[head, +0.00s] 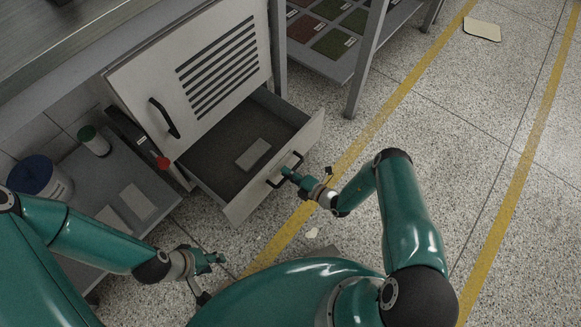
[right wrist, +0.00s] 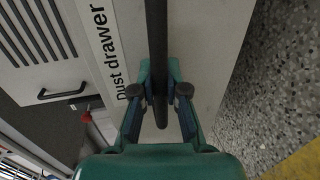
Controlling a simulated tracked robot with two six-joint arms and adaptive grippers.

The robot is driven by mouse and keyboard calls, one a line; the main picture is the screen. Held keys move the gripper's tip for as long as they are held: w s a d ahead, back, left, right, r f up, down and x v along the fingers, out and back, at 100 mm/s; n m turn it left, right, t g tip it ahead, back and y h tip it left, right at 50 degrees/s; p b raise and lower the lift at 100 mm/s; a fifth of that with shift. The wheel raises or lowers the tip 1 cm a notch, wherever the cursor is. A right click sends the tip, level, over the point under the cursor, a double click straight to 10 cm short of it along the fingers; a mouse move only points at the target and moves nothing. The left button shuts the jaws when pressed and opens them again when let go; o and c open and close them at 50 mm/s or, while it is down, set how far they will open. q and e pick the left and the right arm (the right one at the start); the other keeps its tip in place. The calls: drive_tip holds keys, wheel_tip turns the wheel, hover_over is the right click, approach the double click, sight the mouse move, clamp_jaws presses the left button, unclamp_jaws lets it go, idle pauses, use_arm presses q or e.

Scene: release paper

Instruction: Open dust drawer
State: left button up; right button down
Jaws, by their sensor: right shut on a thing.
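The dust drawer (head: 272,170) stands pulled out from the grey cabinet, its inside in view with a pale flat block (head: 253,154) lying in it. Its front panel, labelled "Dust drawer" (right wrist: 108,58), carries a black bar handle (right wrist: 157,50). My right gripper (head: 287,173) is at the handle; in the right wrist view its two fingers (right wrist: 158,92) are shut on the bar, one on each side. My left gripper (head: 217,259) hangs empty at lower left, apart from the drawer; its finger gap is too small to judge.
The cabinet door (head: 196,72) above the drawer is vented, with its own black handle (head: 164,118). A red knob (head: 162,162) sits left of the drawer. A low shelf (head: 88,184) at left holds a blue-lidded tub (head: 40,178).

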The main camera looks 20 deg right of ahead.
drive_tip(key=shift+s+a+f, duration=0.15)
drive_tip(key=shift+s+a, duration=0.2)
drive_tip(key=shift+a, duration=0.1)
drive_tip(key=c, duration=1.4)
unclamp_jaws()
drive_tip(key=shift+o, duration=1.1)
drive_tip(key=shift+d, duration=0.15)
drive_tip(key=shift+w+d, duration=0.1)
drive_tip(key=shift+d, duration=0.1)
drive_tip(key=v, duration=1.2)
drive_tip(key=shift+w, duration=0.1)
